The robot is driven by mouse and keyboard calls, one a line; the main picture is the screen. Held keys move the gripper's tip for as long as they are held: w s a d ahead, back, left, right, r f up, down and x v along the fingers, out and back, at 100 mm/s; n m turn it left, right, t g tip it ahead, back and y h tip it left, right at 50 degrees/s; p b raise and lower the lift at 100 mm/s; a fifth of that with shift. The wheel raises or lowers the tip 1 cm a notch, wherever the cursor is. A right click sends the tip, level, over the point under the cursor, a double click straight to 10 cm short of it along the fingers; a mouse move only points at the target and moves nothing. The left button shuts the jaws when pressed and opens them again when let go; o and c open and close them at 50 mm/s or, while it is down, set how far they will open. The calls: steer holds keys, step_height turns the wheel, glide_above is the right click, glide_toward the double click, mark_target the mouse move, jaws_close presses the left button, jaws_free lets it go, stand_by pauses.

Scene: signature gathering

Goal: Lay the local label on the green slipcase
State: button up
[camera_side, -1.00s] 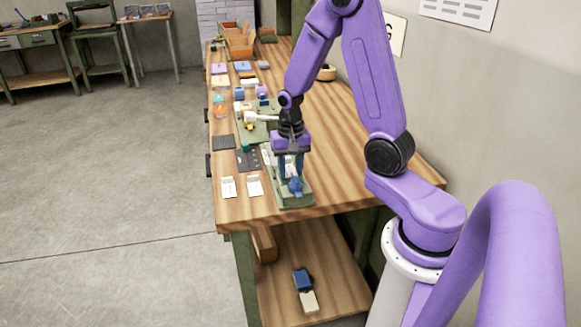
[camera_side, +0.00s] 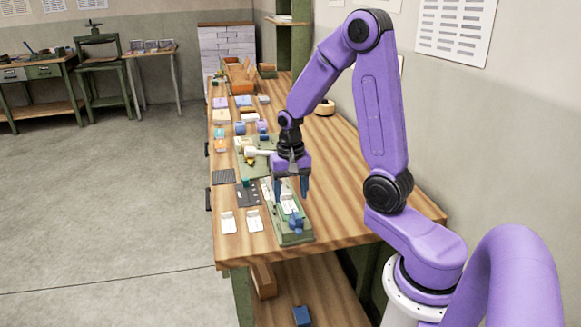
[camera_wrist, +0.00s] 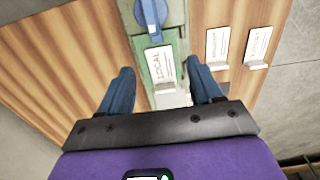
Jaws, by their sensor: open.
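The white label printed LOCAL (camera_wrist: 159,64) lies flat on the pale green slipcase (camera_wrist: 145,47) in the wrist view. A small raised tab stands at its near end. In the side view the label (camera_side: 289,206) shows as a white patch on the green.
Two other white tabbed labels (camera_wrist: 217,47) (camera_wrist: 258,46) lie on the table beside the holder, near the table's edge. A dark tray (camera_side: 247,194) and a grey mat (camera_side: 223,177) lie farther back. The wooden tabletop (camera_side: 340,205) on the right is clear.

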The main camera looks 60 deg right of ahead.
step_height(320, 180, up, 8)
steer(key=s+a+n, duration=0.7)
steer(key=a+n, duration=0.4)
steer(key=a, duration=0.1)
steer(key=s+a+n, duration=0.4)
steer(key=s+n, duration=0.6)
steer(key=s, duration=0.3)
steer(key=shift+s+f+n, duration=0.25)
steer(key=shift+s+n, duration=0.05)
steer(key=shift+s, duration=0.05)
steer(key=shift+a, duration=0.1)
steer(key=shift+c, duration=0.3)
